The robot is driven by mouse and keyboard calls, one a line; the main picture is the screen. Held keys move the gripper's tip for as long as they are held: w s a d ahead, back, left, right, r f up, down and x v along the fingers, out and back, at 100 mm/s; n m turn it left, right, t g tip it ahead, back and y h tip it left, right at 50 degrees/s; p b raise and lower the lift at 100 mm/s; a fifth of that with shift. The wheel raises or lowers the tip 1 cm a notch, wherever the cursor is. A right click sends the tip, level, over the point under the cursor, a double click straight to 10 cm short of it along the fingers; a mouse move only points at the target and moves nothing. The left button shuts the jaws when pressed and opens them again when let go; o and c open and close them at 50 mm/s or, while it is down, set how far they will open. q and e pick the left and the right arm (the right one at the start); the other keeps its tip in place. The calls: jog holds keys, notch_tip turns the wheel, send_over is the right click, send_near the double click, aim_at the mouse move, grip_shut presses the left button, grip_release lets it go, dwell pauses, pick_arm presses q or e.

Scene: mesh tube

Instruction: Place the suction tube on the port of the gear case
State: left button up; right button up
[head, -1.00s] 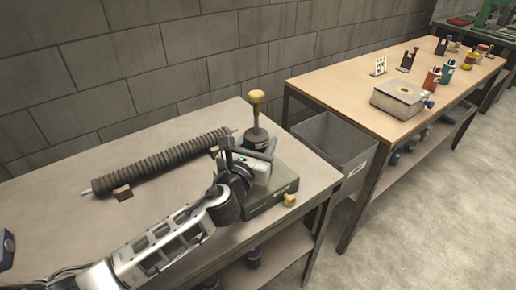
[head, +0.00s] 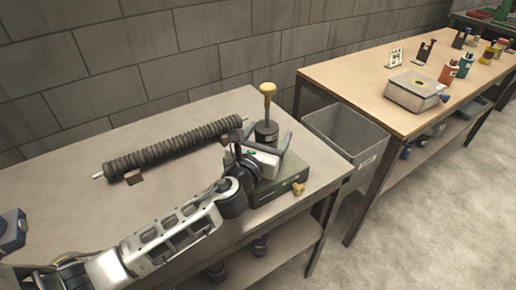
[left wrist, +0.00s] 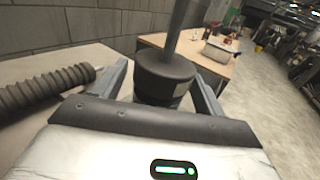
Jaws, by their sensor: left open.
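The suction tube, a dark ribbed hose (head: 175,147) with pale ends, lies across the back of the near bench on small brown supports. It also shows at the left of the left wrist view (left wrist: 45,86). The gear case (head: 285,178) is a grey-green box at the bench's right end. A dark round cap (head: 266,130) with an upright yellow-topped handle (head: 267,90) stands at its top. My left gripper (head: 262,141) is open over the case, its fingers on either side of the cap (left wrist: 165,75). Contact cannot be told, and the port is not visible.
A grey bin (head: 345,135) stands between the near bench and a wooden-topped table (head: 350,75). That table holds a scale (head: 416,90) and several small containers. A small yellow knob (head: 298,188) sits at the case's front. A blue box (head: 12,230) lies at the left edge.

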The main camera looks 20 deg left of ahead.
pick_arm(q)
jog(key=s, duration=1)
jog(key=shift+a+b, duration=0.35)
jog(key=shift+a, duration=0.05)
jog(key=shift+s, duration=0.65)
